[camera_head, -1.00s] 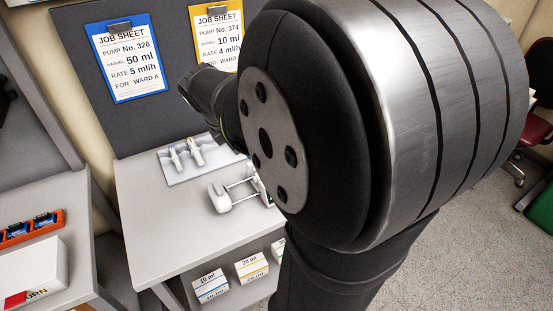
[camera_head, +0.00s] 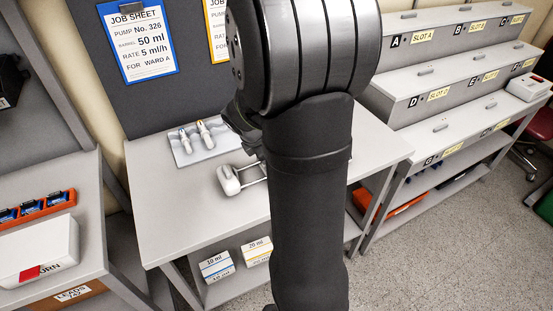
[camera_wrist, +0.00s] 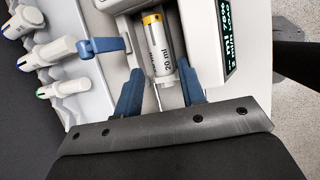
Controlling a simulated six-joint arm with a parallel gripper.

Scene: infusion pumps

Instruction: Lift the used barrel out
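The used barrel (camera_wrist: 156,45), clear with a yellow band and "20 ml" lettering, lies in the white pump in the wrist view. My gripper (camera_wrist: 160,70) has its two blue fingers apart, one on each side of the barrel's lower end, with slight gaps visible; I cannot tell whether they touch it. A blue lever (camera_wrist: 98,45) stands out to the left of the barrel. The pump's lit display (camera_wrist: 230,35) is to the right. In the head view the pump's white end (camera_head: 229,180) and rods show on the table; my arm hides the rest, the barrel and my fingertips.
A tray (camera_head: 180,155) with syringe-like pieces lies behind the pump; several show at left in the wrist view. Job sheets (camera_head: 140,42) hang behind. Boxes (camera_head: 216,267) sit on the lower shelf. A stepped slot rack (camera_head: 440,90) stands right, a white return box (camera_head: 38,250) left.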

